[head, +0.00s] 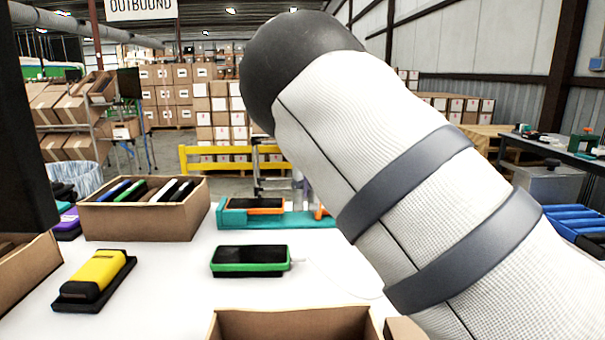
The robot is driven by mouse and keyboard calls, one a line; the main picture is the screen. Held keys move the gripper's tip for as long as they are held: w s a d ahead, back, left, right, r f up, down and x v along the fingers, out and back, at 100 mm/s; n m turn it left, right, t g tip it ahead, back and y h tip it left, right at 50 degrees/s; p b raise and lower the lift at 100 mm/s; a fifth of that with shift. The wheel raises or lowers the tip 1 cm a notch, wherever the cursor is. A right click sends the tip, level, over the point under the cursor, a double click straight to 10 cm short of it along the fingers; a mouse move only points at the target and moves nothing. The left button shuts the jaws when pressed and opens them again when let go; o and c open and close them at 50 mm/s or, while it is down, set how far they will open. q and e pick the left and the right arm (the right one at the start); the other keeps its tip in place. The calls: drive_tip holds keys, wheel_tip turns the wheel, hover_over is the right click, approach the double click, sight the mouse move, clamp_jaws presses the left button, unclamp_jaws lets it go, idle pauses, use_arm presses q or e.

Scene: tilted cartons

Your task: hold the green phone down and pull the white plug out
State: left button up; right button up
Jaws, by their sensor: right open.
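The green phone (250,260) lies flat on the white table, dark screen up, near the middle of the head view. The white plug (296,262) sits at its right end and looks inserted. A thin white cable runs from it to the right and passes behind my right arm. My right gripper (280,190) is partly hidden by my large white forearm. It is open and empty, beyond the green phone and above the teal stand, apart from phone and plug. My left gripper is not in view.
An orange phone (254,205) rests on a teal stand (285,219) behind. A carton (140,221) of phones stands at the back left. A yellow device (95,275) on a black base lies left. An open carton (290,325) is at the front edge. Bare table surrounds the green phone.

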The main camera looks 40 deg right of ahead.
sight(304, 253)
wheel_tip(304, 253, down, 12)
drive_tip(key=shift+r, duration=0.15)
clamp_jaws()
idle(0.3)
